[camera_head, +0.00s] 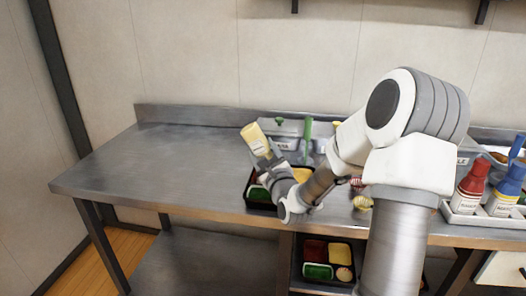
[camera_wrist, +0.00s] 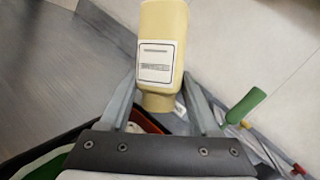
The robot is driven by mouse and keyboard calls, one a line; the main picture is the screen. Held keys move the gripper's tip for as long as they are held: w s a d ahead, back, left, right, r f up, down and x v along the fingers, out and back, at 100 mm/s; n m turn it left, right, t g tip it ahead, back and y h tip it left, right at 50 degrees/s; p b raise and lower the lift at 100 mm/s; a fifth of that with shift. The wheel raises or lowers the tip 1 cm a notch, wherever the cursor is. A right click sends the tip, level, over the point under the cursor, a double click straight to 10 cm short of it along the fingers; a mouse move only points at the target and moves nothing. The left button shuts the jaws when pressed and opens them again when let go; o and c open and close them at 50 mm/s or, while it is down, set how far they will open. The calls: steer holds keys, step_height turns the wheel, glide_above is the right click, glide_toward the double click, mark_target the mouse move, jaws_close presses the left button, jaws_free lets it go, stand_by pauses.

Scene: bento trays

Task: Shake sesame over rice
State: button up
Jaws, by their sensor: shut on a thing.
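My gripper (camera_head: 270,158) is shut on a pale yellow bottle (camera_head: 254,138) with a white label. The bottle is tilted and held above the bento tray (camera_head: 250,204) near the table's front edge. In the wrist view the bottle (camera_wrist: 164,30) stands between the two fingers of my gripper (camera_wrist: 162,98), its narrower end toward the palm. The label's print is too small to read. The dark tray shows a green and a white part at its left and yellow at its right. My wrist hides much of it, and I cannot make out the rice.
The steel table (camera_head: 150,170) is clear on the left. Grey bins with a green handle (camera_head: 308,128) stand at the back. A red bottle (camera_head: 471,186) and a blue bottle (camera_head: 506,190) stand in a white caddy at the right. Another filled tray (camera_head: 328,281) sits on the lower shelf.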

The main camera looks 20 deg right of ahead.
mark_target(265, 144)
steer(key=shift+r+p, duration=1.05)
steer(key=shift+r, duration=0.45)
step_height(265, 144, up, 7)
steer(key=p, duration=0.6)
steer(key=shift+r, duration=0.1)
